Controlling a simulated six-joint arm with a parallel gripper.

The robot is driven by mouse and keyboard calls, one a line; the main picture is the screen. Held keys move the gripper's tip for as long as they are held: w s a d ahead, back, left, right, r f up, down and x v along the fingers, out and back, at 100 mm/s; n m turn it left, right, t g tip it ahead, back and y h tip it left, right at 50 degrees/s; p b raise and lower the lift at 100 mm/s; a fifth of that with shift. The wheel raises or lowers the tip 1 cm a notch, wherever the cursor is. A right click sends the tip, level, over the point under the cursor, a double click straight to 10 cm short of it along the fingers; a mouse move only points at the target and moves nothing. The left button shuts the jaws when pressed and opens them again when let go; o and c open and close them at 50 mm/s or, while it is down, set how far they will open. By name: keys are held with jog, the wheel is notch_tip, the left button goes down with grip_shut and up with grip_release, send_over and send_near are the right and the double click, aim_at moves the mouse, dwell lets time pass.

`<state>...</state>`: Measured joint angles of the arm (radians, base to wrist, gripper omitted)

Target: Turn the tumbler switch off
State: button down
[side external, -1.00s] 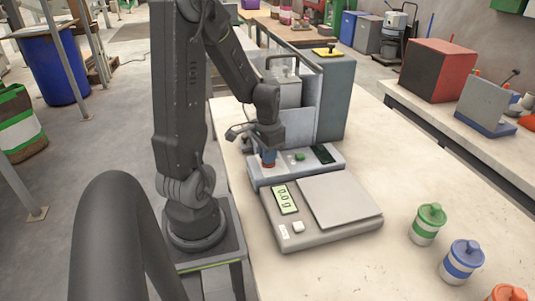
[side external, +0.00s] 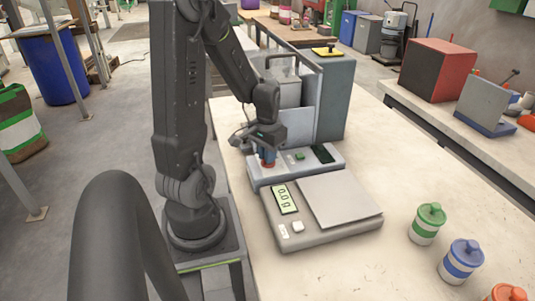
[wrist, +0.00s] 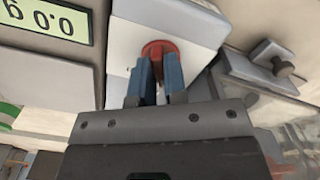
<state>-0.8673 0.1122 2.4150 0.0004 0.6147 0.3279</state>
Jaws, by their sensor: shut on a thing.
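A red round part (wrist: 158,48), which looks like the base of the tumbler switch, sits on the pale control panel of the bagger. In the side view its red edge (side external: 268,165) shows at the left end of the panel. My gripper (wrist: 158,68) has its two blue fingers down at this red part, close together. In the side view my gripper (side external: 268,158) points down onto the panel's left end. It is shut on the switch. The fingers hide the switch's lever, so I cannot tell which way it is tipped.
A green button (side external: 300,156) and a dark display (side external: 323,153) lie to the right on the panel. A scale (side external: 340,200) reading 0.0 g stands in front. The grey bagger body (side external: 333,100) rises behind. Lidded jars (side external: 427,225) stand at the bench's right.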

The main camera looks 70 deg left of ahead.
jog(key=c, duration=1.2)
grip_release()
jog(key=shift+o, duration=0.2)
notch_tip(320, 180, up, 14)
jog(key=shift+d+f, duration=0.1)
jog(key=d+r+m+t, duration=0.1)
jog(key=d+m+t, duration=0.1)
jog(key=d, duration=0.9)
jog(key=d+r+m+t, duration=0.2)
jog(key=d+m+t, duration=0.1)
jog(key=d, duration=0.8)
jog(key=shift+s+d+r+m+t, duration=0.15)
jog(key=shift+s+r+m+t, duration=0.15)
jog(key=shift+s+m, duration=0.25)
